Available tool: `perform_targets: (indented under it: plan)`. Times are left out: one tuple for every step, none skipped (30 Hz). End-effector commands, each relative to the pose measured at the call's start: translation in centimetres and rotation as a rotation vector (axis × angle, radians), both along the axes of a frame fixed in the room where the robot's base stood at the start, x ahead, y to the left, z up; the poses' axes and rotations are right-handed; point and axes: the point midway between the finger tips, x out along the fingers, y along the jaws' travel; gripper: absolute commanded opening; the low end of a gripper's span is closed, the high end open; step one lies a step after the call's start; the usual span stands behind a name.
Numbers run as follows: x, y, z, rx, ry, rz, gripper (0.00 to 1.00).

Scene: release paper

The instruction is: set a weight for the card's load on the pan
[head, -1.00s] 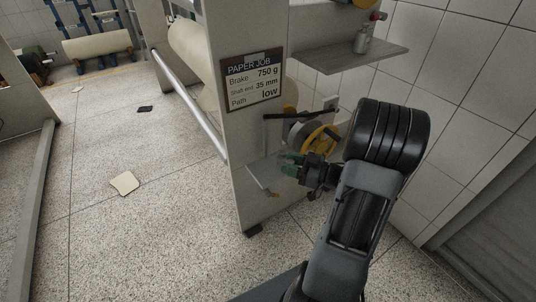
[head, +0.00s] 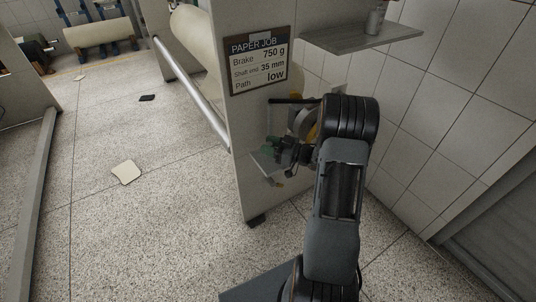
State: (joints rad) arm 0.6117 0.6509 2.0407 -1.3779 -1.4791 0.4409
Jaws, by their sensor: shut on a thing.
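The card (head: 260,61) on the side panel reads Brake 750 g, Shaft end 35 mm, Path low. A dark lever (head: 292,101) sticks out below it, with a thin rod hanging from its left end. The pale pan (head: 261,161) is at the rod's lower end. My gripper (head: 270,149), with green at its fingers, is at the pan, close beside the rod. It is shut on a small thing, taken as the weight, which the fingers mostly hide. Whether that weight touches the pan cannot be told.
A grey wall shelf (head: 350,42) at upper right holds a small metal object (head: 375,18). A paper roll (head: 192,40) and a metal bar (head: 190,93) are left of the panel.

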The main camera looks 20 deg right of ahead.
Motion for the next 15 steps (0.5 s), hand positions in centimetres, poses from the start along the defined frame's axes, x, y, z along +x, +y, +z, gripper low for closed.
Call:
perform_targets:
  plan:
    - [0.1,0.1,-0.1,0.001,-0.001,0.001,0.10]
    - [0.2,0.1,-0.2,0.001,-0.001,0.001,0.10]
    - [0.3,0.1,-0.4,0.001,-0.001,0.000,0.10]
    - [0.5,0.1,-0.7,0.001,-0.001,0.000,0.10]
    - [0.7,0.2,-0.9,0.000,0.000,0.000,0.10]
    - [1.0,0.3,-1.3,0.000,0.000,0.001,0.10]
    - [0.9,0.2,-1.9,0.001,0.001,0.000,0.10]
    - [0.9,0.2,-2.4,0.001,0.001,0.000,0.10]
    - [0.9,0.2,-3.0,0.001,0.001,0.000,0.10]
    - [0.8,0.2,-3.4,0.001,0.001,0.000,0.10]
    - [0.8,0.2,-3.7,0.001,0.001,0.000,0.10]
    - [0.8,0.2,-4.0,0.001,0.000,0.000,0.10]
    - [0.8,0.2,-4.1,0.001,-0.001,0.000,0.10]
    - [0.8,0.2,-4.1,0.001,-0.001,0.000,0.10]
    - [0.8,0.2,-4.1,0.000,-0.001,0.000,0.10]
